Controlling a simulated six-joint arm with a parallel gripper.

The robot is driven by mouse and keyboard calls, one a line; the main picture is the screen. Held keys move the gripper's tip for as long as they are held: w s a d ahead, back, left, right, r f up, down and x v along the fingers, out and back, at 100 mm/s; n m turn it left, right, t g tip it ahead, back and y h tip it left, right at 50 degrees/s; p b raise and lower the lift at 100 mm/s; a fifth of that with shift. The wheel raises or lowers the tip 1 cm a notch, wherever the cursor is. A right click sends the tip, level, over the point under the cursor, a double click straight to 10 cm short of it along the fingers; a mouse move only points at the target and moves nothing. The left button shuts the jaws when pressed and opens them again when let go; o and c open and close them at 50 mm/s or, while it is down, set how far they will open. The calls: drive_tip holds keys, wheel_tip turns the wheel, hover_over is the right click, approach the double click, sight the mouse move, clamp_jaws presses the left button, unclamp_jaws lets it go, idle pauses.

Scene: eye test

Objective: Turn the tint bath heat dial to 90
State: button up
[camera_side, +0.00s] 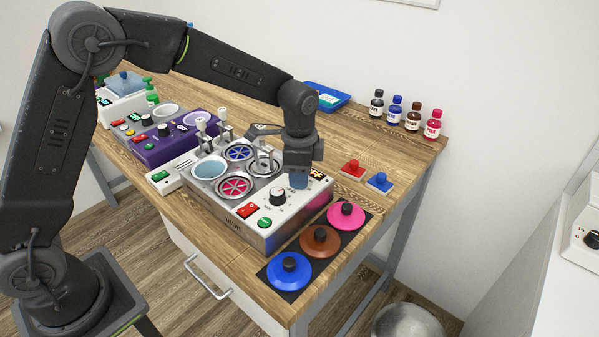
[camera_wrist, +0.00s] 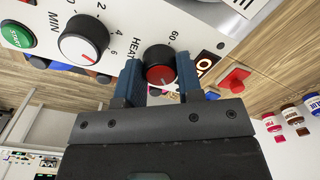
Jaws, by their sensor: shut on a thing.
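The tint bath (camera_side: 258,203) is a pale metal unit on the wooden table, with round wells and controls on its front panel. My gripper (camera_side: 299,180) points down at the panel's right end. In the wrist view its blue fingers are shut on the heat dial (camera_wrist: 160,74), one on each side. The dial is dark with a red face. Its pointer is not clear. The letters HEAT and the number 60 show beside it; other marks are covered by the fingers. In the side view the fingers hide the dial. The display (camera_side: 318,175) reads OFF.
The MIN dial (camera_wrist: 84,40) and green START button (camera_wrist: 17,37) sit beside the heat dial. A red switch (camera_side: 247,210) is on the panel. Blue, brown and pink lids (camera_side: 320,241) lie in front. Red and blue blocks (camera_side: 353,170) and several bottles (camera_side: 413,117) stand behind.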

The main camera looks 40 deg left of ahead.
idle(0.3)
drive_tip(key=o, duration=0.9)
drive_tip(key=shift+r, duration=0.15)
drive_tip(key=r, duration=1.3)
drive_tip(key=shift+s+d+r, duration=0.15)
drive_tip(key=shift+s+r, duration=0.05)
drive_tip(key=shift+r, duration=0.1)
